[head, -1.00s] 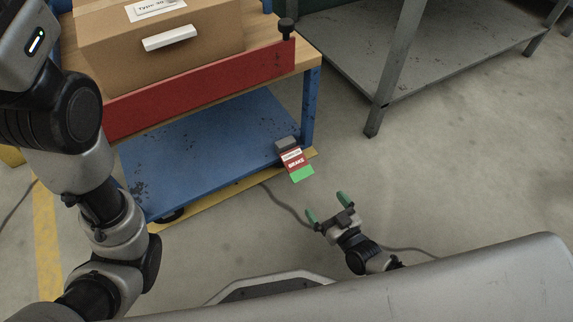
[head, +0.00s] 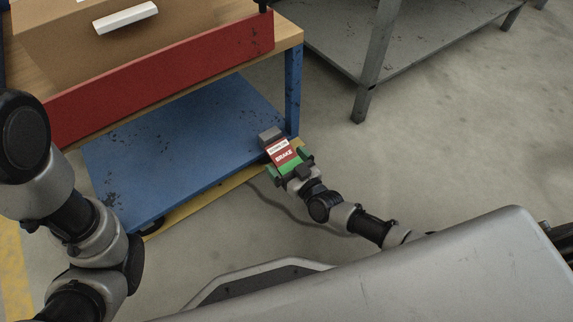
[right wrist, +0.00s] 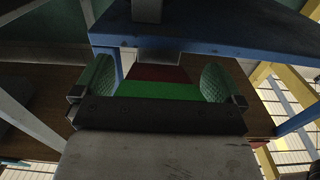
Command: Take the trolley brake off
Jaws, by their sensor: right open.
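The trolley (head: 190,130) has a blue lower shelf, a wooden top and a red front board. Its brake pedal (head: 284,155) sticks out at the near right corner of the lower shelf, red with a BRAKE label and a green end. My right gripper (head: 287,165) is at the pedal's green end, its fingers open on either side of it. In the right wrist view, the green end (right wrist: 158,90) lies between the two green finger pads, with gaps at both sides. My left arm comes in at the left, but its gripper is out of view.
A cardboard box (head: 130,50) stands on the trolley top. A grey metal rack (head: 400,50) stands at the back right. A dark cable (head: 285,208) lies on the floor below my right arm. The floor to the right is clear.

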